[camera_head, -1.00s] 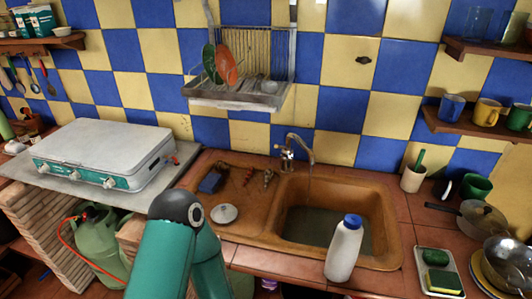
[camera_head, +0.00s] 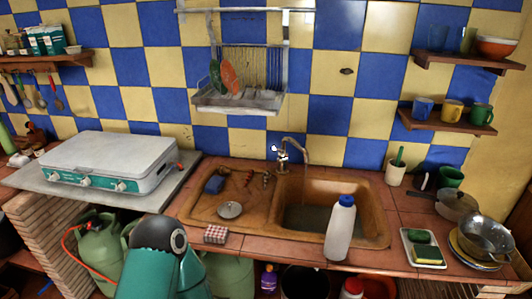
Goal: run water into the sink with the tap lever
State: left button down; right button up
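The metal tap (camera_head: 292,146) rises from the back rim of the sink, its curved spout reaching over the basin. Its small lever (camera_head: 281,155) is at the tap's base on the left; its exact position is too small to read. The brown sink (camera_head: 352,187) has a drainboard on its left and a dark basin on its right. My teal arm with a black joint shows at the bottom left, apart from the tap. Neither of my grippers is in view.
A white bottle with a blue cap (camera_head: 340,230) stands at the sink's front edge. A small lid (camera_head: 229,210) and a blue sponge (camera_head: 214,184) lie on the drainboard. A checked box (camera_head: 215,234) is at the counter's front. A dish rack (camera_head: 240,98) hangs above the drainboard.

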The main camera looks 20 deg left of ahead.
aim_at(282, 153)
jog(key=z, duration=0.15)
jog(key=i, duration=0.9)
jog(key=u, duration=0.05)
